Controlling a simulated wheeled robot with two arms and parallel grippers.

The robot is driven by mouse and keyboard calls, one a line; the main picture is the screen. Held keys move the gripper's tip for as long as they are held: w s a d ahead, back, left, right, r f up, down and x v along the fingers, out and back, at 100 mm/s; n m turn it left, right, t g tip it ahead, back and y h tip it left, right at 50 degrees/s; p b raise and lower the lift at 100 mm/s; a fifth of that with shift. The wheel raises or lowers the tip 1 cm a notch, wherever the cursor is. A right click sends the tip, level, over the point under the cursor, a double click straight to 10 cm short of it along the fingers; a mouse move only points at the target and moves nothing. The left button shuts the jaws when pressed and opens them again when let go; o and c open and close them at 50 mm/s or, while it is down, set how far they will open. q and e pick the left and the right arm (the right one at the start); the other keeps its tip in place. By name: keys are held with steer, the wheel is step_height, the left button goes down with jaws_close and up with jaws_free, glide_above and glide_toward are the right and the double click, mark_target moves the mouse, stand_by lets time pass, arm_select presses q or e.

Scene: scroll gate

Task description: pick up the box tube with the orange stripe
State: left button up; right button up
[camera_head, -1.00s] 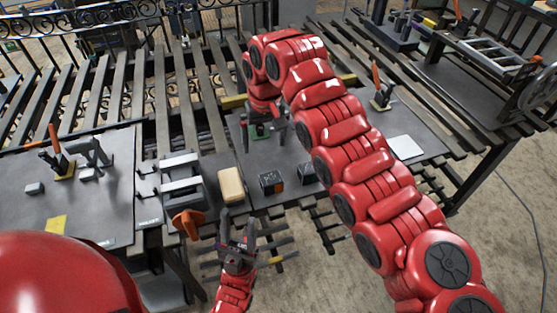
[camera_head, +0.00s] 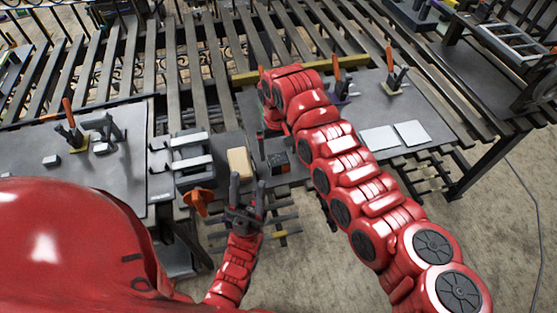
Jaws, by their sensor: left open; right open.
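Several dark bars, which look like box tubes, lie side by side low in front of the bench, around and behind my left gripper. One bar (camera_head: 284,234) has a small yellow-orange band; I cannot tell whether it is the tube with the orange stripe. My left gripper (camera_head: 248,181) points up and away, its two dark fingers apart with nothing between them. It overlaps the bars in the picture; contact cannot be told. My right gripper (camera_head: 270,137) is over the bench beyond, mostly hidden by its red wrist, with no held thing visible.
A tan block (camera_head: 239,162) and a dark box (camera_head: 279,162) lie on the bench near the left gripper. An orange clamp handle (camera_head: 198,201) is to its left. A long yellow bar (camera_head: 300,70) lies behind. Two light plates (camera_head: 380,138) lie at right.

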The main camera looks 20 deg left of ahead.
mark_target(279, 159)
steer(key=shift+f, duration=0.2)
step_height(279, 159, down, 4)
steer(key=shift+f+p, duration=0.15)
steer(key=shift+p, duration=1.1)
steer(key=shift+w+f, duration=0.1)
steer(key=shift+f, duration=0.2)
jaws_close()
steer(key=shift+r, duration=0.25)
